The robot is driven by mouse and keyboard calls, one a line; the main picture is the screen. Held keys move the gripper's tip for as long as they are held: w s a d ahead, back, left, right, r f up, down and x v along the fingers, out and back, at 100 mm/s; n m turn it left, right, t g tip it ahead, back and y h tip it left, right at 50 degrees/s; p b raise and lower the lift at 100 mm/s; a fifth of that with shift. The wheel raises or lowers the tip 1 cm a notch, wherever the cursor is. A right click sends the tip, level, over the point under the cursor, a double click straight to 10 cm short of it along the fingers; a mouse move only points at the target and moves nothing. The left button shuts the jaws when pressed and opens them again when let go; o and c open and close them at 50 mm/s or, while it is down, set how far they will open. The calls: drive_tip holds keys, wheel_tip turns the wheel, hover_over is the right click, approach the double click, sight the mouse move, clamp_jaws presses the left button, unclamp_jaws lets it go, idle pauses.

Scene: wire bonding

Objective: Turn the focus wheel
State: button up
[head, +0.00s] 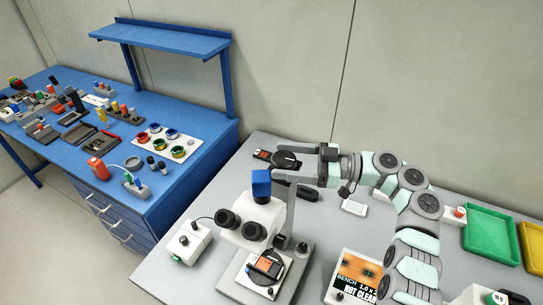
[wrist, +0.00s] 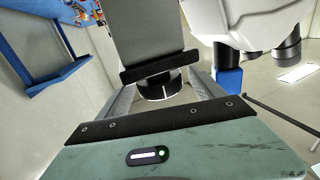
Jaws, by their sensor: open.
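The microscope (head: 255,218) stands on the grey bench, with a white head, two dark eyepieces and a blue block on top. The dark round focus wheel (head: 286,160) shows near the top of its grey column. In the wrist view the wheel (wrist: 160,84) is a black cylinder with a bright ring at the end of the grey column (wrist: 148,30). My gripper (head: 284,162) reaches in from the right and is open. Its fingers, which also show in the wrist view (wrist: 162,92), stand on either side of the wheel. I see gaps there, but cannot tell whether either finger touches.
The microscope head (wrist: 222,18) and blue block (wrist: 228,84) are close to one finger. An orange-and-black device (head: 263,155) lies behind the wheel. A white box (head: 189,241) stands left of the microscope. Green (head: 491,236) and yellow trays are at right.

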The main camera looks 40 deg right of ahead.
sight(273, 157)
drive_tip(key=shift+x, duration=1.7)
drive_tip(key=c, duration=1.4)
